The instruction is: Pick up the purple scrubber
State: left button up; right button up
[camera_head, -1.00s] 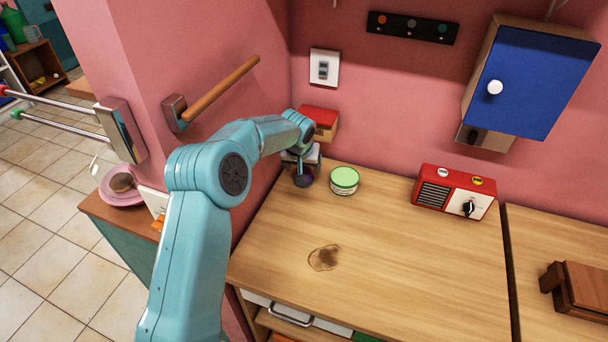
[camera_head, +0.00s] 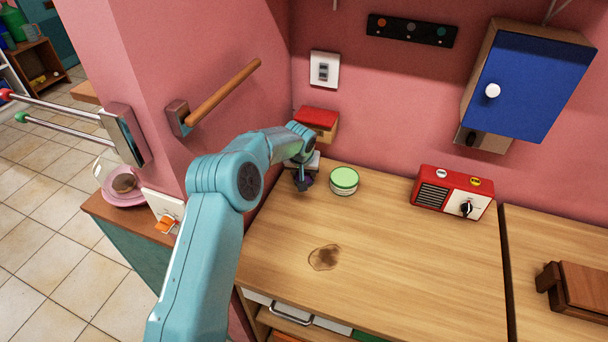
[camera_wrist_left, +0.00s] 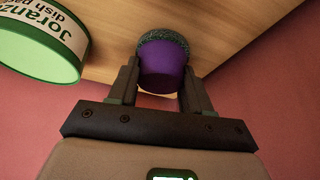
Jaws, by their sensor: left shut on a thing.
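The purple scrubber (camera_wrist_left: 161,66) is between the fingers of my left gripper (camera_wrist_left: 158,88) in the left wrist view. It has a purple body and a dark greenish bristly rim. My left gripper is shut on it. In the head view the left gripper (camera_head: 304,183) is at the counter's back left corner, and only a small purple part of the scrubber (camera_head: 309,180) shows behind it. I cannot tell whether the scrubber touches the counter. My right gripper is not in view.
A red-topped box (camera_head: 317,123) is behind my wrist. A red radio (camera_head: 452,191) stands farther right. The counter's middle (camera_head: 400,255) is clear except for a brown stain (camera_head: 324,257).

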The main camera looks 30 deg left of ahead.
pick_arm(q)
jog(key=shift+r, duration=0.15)
notch_tip(320, 180, up, 20)
jog(key=shift+p, duration=0.4)
